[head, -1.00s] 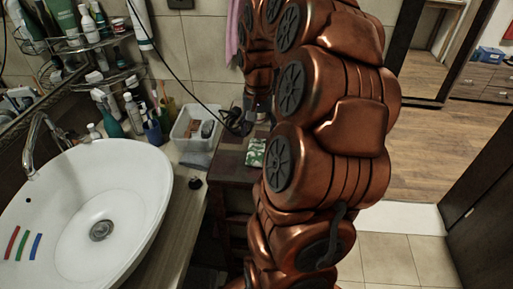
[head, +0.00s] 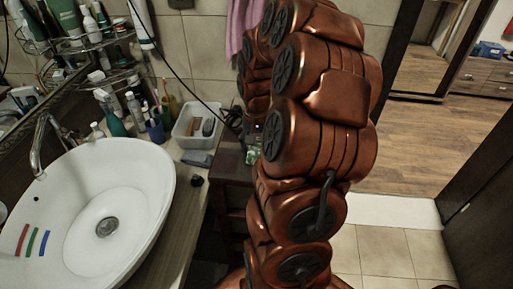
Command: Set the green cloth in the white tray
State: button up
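The white tray (head: 189,143) stands on the counter right of the basin, with a dark item and a brownish item in it. The green cloth (head: 253,156) is a small green and white patch on the dark wooden surface, right of the tray. My arm hides part of it. My gripper (head: 252,132) is a small dark shape just above the cloth, mostly hidden by my copper arm. I cannot tell whether its fingers are open or touch the cloth.
The white basin (head: 137,184) with its tap (head: 40,140) fills the left. Bottles (head: 113,123) and toothbrush cups crowd behind it, under a wire shelf (head: 118,76). A dark cable hangs near the tray. A grey-blue item (head: 197,159) and a black knob (head: 196,181) sit before the tray.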

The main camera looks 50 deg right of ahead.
jog(key=c, duration=0.8)
jog(key=shift+r, duration=0.15)
